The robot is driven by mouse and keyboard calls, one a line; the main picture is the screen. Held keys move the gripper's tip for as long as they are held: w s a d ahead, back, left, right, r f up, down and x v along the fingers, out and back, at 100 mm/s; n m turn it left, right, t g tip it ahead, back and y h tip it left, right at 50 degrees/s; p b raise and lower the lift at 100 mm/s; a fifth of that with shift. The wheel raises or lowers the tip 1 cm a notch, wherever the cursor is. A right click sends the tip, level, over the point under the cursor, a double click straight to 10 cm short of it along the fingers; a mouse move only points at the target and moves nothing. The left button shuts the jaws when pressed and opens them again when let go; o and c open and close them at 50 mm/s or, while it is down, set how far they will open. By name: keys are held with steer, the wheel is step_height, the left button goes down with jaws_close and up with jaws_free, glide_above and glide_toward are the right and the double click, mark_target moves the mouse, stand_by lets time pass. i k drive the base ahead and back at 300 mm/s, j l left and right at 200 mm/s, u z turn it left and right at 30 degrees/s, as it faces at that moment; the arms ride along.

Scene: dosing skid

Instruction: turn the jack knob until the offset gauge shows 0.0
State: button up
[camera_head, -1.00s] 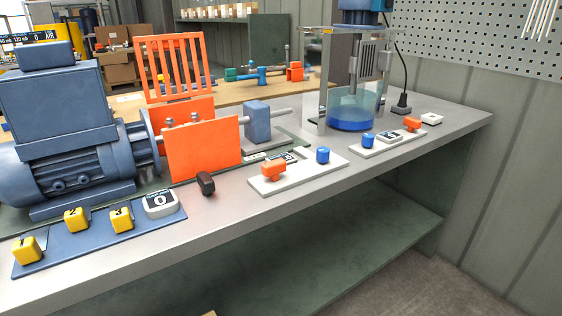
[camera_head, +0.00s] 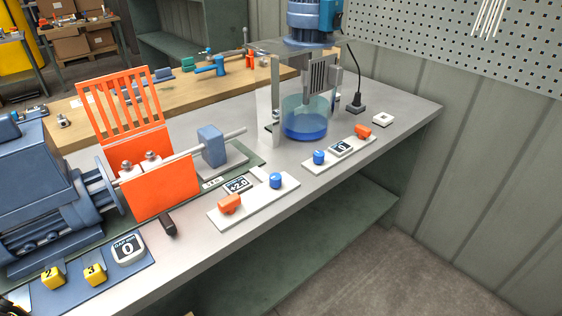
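A small display reading +2.0 (camera_head: 238,185) sits on the bench beside the orange guard; it looks like the offset gauge. A white panel (camera_head: 250,207) in front of it carries an orange handle (camera_head: 230,204) and a round blue knob (camera_head: 277,181). A black knob (camera_head: 168,224) sticks out in front of the orange guard (camera_head: 160,187). I cannot tell for sure which of these knobs is the jack knob. My gripper is not in view.
A blue motor (camera_head: 50,205) with a shaft to a grey-blue block (camera_head: 213,146) fills the left. Yellow buttons (camera_head: 94,274) and a gauge reading 0 (camera_head: 128,248) stand in front. A blue-liquid tank (camera_head: 305,117) and second panel (camera_head: 340,150) stand right. The front bench strip is clear.

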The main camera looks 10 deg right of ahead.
mark_target(275, 178)
steer(key=i+l, duration=0.1)
steer(key=l, duration=0.3)
steer(key=l+z, duration=0.1)
steer(key=l, duration=0.35)
steer(key=i+l, duration=0.15)
steer(key=l, duration=0.25)
